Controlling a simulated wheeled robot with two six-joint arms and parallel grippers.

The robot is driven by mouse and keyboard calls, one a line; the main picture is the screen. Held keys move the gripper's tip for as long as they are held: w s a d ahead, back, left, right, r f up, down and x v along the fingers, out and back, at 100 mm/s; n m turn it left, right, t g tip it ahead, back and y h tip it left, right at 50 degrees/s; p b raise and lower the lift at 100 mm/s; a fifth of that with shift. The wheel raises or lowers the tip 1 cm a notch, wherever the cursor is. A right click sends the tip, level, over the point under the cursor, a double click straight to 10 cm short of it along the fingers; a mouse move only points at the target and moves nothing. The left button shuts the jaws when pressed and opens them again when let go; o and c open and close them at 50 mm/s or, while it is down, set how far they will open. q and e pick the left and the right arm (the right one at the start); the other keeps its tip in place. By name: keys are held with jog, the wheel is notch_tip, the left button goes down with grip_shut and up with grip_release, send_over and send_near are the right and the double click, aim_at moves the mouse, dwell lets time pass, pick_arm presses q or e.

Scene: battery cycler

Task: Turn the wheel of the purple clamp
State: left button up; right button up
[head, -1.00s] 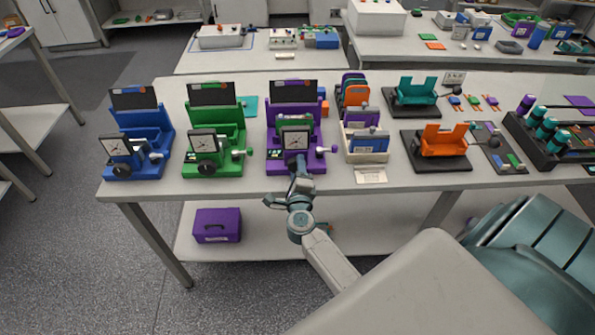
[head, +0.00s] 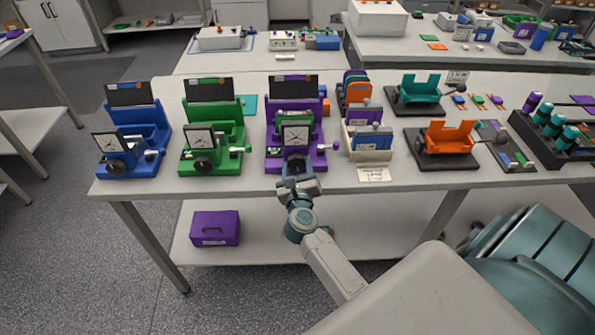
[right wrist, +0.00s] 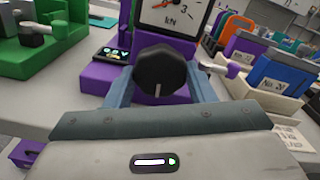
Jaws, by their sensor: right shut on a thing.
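The purple clamp (head: 275,158) stands on the bench near its front edge, third from the left in the row. Its white dial gauge (head: 296,134) faces me and reads in kN in the right wrist view (right wrist: 172,14). Below the dial is its black faceted wheel (right wrist: 160,72) with a pale mark at the bottom. My right gripper (right wrist: 161,88) is shut on the wheel, one blue-grey finger on each side. In the head view my right gripper (head: 298,168) is at the clamp's front and hides the wheel. My left gripper is not in view.
A green clamp (head: 215,157) and a blue clamp (head: 135,160) stand to the left. A small lit display (right wrist: 117,53) sits beside the wheel. A cream bin with cards (head: 368,153) and an orange holder (head: 447,137) stand to the right. Bare bench separates the clamps.

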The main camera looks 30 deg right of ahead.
jog(key=m+b, duration=0.1)
jog(key=m, duration=0.2)
jog(key=m+b, duration=0.1)
jog(key=shift+f+b, duration=0.25)
jog(key=shift+b, duration=0.1)
jog(key=shift+a+r+m+b, duration=0.1)
jog(key=shift+m+b, duration=0.7)
jog(key=shift+m, duration=0.7)
jog(key=o, duration=1)
jog(key=shift+r, duration=0.1)
jog(key=shift+c, duration=0.2)
jog(key=b+v, duration=0.2)
jog(key=v, duration=0.8)
jog(key=shift+s+b, duration=0.35)
jog(key=shift+b, duration=0.05)
jog(key=shift+a, duration=0.15)
